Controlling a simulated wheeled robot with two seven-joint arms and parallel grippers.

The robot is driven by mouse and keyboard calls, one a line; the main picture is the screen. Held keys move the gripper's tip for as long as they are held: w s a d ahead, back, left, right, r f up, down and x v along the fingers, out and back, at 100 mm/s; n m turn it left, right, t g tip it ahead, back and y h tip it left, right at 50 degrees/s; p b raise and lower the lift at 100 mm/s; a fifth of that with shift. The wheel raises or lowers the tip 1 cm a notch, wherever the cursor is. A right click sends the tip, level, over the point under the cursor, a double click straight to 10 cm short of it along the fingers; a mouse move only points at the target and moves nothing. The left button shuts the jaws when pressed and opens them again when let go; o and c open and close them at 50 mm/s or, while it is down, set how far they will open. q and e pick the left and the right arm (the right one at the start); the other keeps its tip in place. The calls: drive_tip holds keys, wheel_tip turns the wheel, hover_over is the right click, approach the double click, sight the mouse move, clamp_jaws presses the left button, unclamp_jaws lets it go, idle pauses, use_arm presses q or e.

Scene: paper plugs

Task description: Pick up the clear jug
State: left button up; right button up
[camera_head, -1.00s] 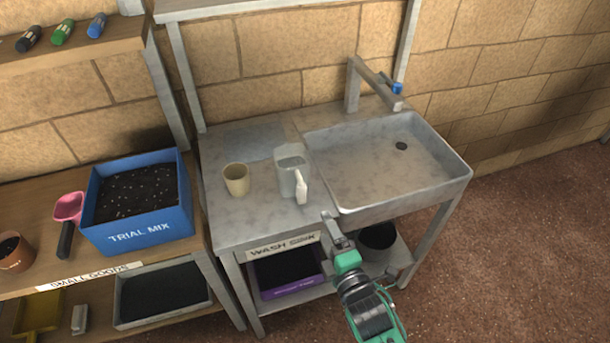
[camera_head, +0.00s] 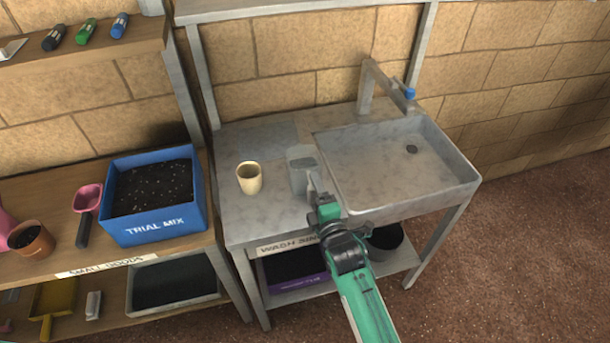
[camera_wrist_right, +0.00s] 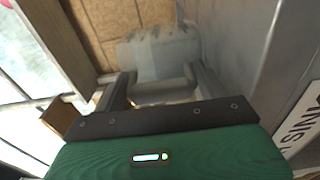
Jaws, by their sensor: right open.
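The clear jug (camera_head: 299,160) stands upright on the grey worktop (camera_head: 235,210), left of the sink basin. My right gripper (camera_head: 313,187) reaches it from the front and covers the handle side in the head view. In the right wrist view the jug (camera_wrist_right: 160,52) lies straight ahead, its handle toward me. The open fingers of my right gripper (camera_wrist_right: 163,84) stand on either side of the handle, and I cannot tell whether they touch it. My left gripper is out of view.
A cream cup (camera_head: 249,180) stands close to the left of the jug. The sink basin (camera_head: 395,200) with a raised rim and a tap (camera_head: 385,85) is on the right. A blue soil box (camera_head: 155,228) is on the wooden bench at left.

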drive_tip(key=shift+w+a, duration=0.1)
drive_tip(key=shift+w, duration=0.2)
drive_tip(key=c, duration=0.7)
drive_tip(key=shift+c, duration=0.2)
